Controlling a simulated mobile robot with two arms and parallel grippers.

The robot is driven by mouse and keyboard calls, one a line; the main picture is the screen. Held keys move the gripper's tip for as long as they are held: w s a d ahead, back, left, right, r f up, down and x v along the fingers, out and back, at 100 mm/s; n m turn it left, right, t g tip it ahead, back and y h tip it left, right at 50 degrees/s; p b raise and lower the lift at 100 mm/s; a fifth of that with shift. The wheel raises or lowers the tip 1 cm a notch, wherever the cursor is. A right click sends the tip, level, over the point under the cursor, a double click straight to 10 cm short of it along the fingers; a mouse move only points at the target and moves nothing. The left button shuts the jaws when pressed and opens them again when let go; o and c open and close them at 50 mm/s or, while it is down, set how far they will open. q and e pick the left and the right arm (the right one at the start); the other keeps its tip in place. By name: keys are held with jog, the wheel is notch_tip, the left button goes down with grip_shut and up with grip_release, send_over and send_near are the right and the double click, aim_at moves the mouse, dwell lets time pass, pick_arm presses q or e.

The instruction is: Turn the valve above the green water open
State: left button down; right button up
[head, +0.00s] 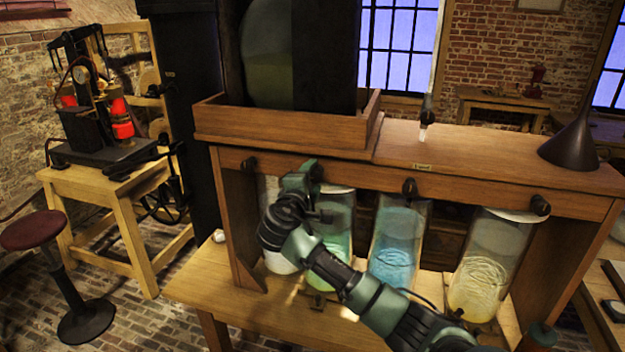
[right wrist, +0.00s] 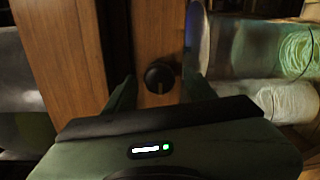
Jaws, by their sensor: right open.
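The green water (head: 334,238) stands in a glass jar, second from the left under the wooden beam, partly covered by my right arm. A dark round valve knob (head: 315,171) sits on the beam above it, partly hidden by my right gripper (head: 318,190). In the right wrist view the knob (right wrist: 160,77) lies between the two open fingers of the right gripper (right wrist: 160,88), with gaps visible on both sides. Whether a finger touches it is unclear. My left gripper is not in view.
Other valve knobs sit left (head: 249,164) and right (head: 410,187) on the beam (head: 465,196). Jars of white (head: 279,262), blue (head: 393,263) and yellow (head: 478,287) content stand below. A dark funnel (head: 572,148) stands on top.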

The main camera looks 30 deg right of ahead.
jog(key=shift+s+a+f, duration=0.1)
jog(key=shift+s+a, duration=0.1)
jog(key=shift+a, duration=0.1)
jog(key=b+v, duration=0.3)
jog(key=v, duration=0.4)
